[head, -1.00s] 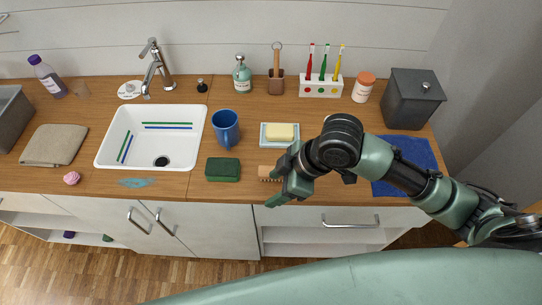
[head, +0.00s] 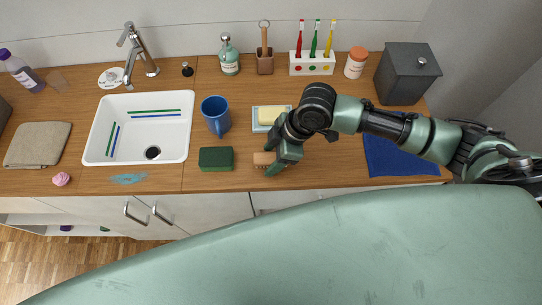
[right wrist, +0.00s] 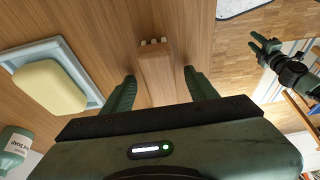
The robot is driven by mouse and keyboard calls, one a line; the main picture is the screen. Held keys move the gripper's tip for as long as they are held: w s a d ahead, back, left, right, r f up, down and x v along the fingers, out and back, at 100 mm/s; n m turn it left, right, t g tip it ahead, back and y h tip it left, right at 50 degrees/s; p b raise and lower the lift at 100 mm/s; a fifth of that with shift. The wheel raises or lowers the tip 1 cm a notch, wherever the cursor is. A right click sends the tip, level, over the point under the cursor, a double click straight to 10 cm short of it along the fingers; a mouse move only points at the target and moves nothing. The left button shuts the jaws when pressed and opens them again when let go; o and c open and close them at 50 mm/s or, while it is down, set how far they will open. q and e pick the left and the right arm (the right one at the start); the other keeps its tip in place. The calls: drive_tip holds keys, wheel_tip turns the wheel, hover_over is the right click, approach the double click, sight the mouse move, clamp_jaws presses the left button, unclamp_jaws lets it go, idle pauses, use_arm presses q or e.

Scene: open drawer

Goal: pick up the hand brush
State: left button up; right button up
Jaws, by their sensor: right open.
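The hand brush (head: 262,158) lies on the wooden counter near its front edge, right of the green sponge. In the head view my right gripper partly hides it. In the right wrist view its wooden body (right wrist: 155,75) lies between the two fingers, with pale bristle tufts at its far end. My right gripper (head: 272,164) is open, its fingers (right wrist: 160,88) on either side of the brush with gaps visible. My left gripper (right wrist: 262,46) shows small at the right of the right wrist view, over the floor, its fingers apart and empty.
A green sponge (head: 216,159) lies close left of the brush. A soap dish (head: 256,126) with yellow soap (head: 270,115) sits behind it. A blue mug (head: 215,113), sink (head: 98,142), blue cloth (head: 392,160) and grey canister (head: 405,75) stand around. The counter's front edge is close.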

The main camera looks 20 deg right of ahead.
sight(271, 157)
use_arm(q)
drive_tip(key=shift+w+r, duration=0.1)
drive_tip(key=shift+w, duration=0.6)
drive_tip(key=shift+s+r, duration=0.15)
use_arm(e)
drive_tip(key=shift+f, duration=0.15)
drive_tip(key=shift+a, duration=0.1)
drive_tip(key=shift+c, duration=0.9)
use_arm(q)
drive_tip(key=shift+s, duration=0.25)
use_arm(e)
clamp_jaws()
drive_tip(key=shift+r, duration=0.2)
use_arm(q)
drive_tip(key=shift+w+f+b, duration=0.1)
drive_tip(key=shift+f+b, duration=0.45)
drive_tip(key=shift+f, duration=0.15)
use_arm(e)
wheel_tip(271, 157, up, 20)
